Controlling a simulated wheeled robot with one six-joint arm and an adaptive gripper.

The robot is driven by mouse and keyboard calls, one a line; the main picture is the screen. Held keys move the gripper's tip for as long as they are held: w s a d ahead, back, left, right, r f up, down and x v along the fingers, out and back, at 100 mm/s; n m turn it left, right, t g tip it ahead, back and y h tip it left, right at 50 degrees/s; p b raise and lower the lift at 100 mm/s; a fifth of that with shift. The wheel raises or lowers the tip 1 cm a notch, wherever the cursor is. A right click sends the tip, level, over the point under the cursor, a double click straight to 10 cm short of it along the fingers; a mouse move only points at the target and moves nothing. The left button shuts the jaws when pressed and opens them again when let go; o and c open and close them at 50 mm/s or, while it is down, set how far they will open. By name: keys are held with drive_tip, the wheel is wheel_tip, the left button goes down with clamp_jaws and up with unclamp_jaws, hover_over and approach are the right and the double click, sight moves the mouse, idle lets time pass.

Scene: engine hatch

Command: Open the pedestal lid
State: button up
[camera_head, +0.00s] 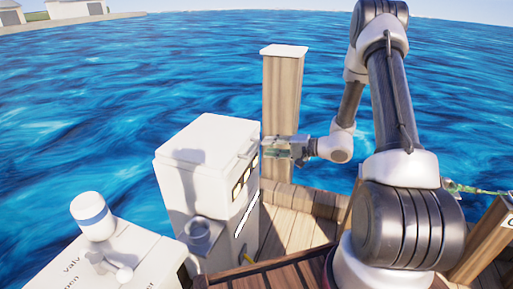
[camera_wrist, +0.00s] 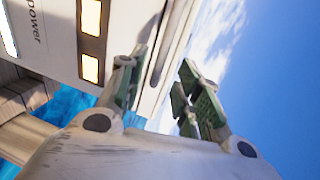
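The white pedestal (camera_head: 198,190) stands upright on the dock, left of centre in the head view. Its lid (camera_head: 222,135) lies closed on top. The pedestal face (camera_wrist: 55,40) fills the upper left of the wrist view, turned sideways, and the lid's edge (camera_wrist: 180,45) runs beside it. My gripper (camera_head: 270,147) is at the pedestal's right side, near lid height. In the wrist view my gripper (camera_wrist: 163,90) is open, with one finger before the face side and the other against the sky. The lid's edge shows between them; I cannot tell whether they touch it.
A wooden post (camera_head: 282,95) with a white cap stands close behind my gripper. Planks (camera_head: 300,225) lie right of the pedestal. Water (camera_head: 90,110) surrounds the dock.

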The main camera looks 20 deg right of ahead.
sight(257, 145)
drive_tip(key=x, duration=0.5)
drive_tip(key=shift+w+a+f, duration=0.1)
drive_tip(key=shift+w+a, duration=0.05)
drive_tip(key=shift+a, duration=0.2)
clamp_jaws()
